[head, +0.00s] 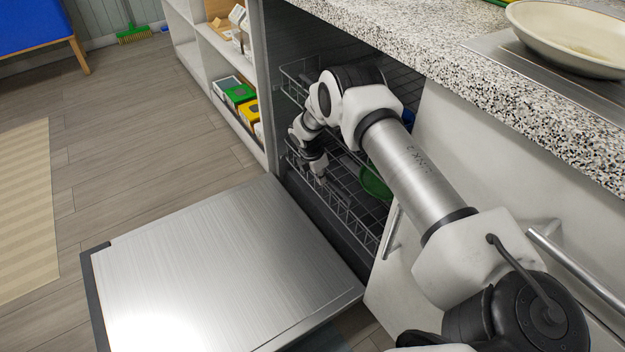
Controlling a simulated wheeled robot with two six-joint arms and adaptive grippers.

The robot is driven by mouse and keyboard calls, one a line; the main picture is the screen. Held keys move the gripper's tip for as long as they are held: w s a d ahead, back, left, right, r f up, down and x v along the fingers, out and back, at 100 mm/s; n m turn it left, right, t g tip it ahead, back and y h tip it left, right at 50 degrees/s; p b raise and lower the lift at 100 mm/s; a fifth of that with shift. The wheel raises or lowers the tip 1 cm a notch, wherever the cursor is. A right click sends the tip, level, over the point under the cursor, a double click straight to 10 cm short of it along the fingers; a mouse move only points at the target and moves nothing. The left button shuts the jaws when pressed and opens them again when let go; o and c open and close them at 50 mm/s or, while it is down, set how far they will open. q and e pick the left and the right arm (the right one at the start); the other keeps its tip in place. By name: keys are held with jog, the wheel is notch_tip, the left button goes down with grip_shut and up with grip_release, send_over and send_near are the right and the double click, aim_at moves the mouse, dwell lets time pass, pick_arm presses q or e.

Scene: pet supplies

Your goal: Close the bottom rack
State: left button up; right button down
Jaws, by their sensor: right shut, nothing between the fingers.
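The dishwasher door (210,275) is folded down flat in front of the machine. The bottom rack (352,222) is a dark wire basket and sits mostly inside the dishwasher, its front near the inner end of the door. A green dish (374,184) is in it. My right arm reaches across from the right, and my right gripper (320,178) is shut and empty at the left part of the bottom rack. I cannot tell whether it touches the wires. The arm hides part of both racks. My left gripper is not in view.
An upper rack (293,82) is above, partly behind my arm. A speckled counter (450,50) with a cream bowl (575,35) overhangs at the right. Shelves (215,55) with boxes stand left of the dishwasher.

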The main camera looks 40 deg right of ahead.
jog(key=shift+d+r, duration=0.15)
jog(key=shift+d, duration=0.1)
dwell(0.3)
jog(key=shift+w+a, duration=0.1)
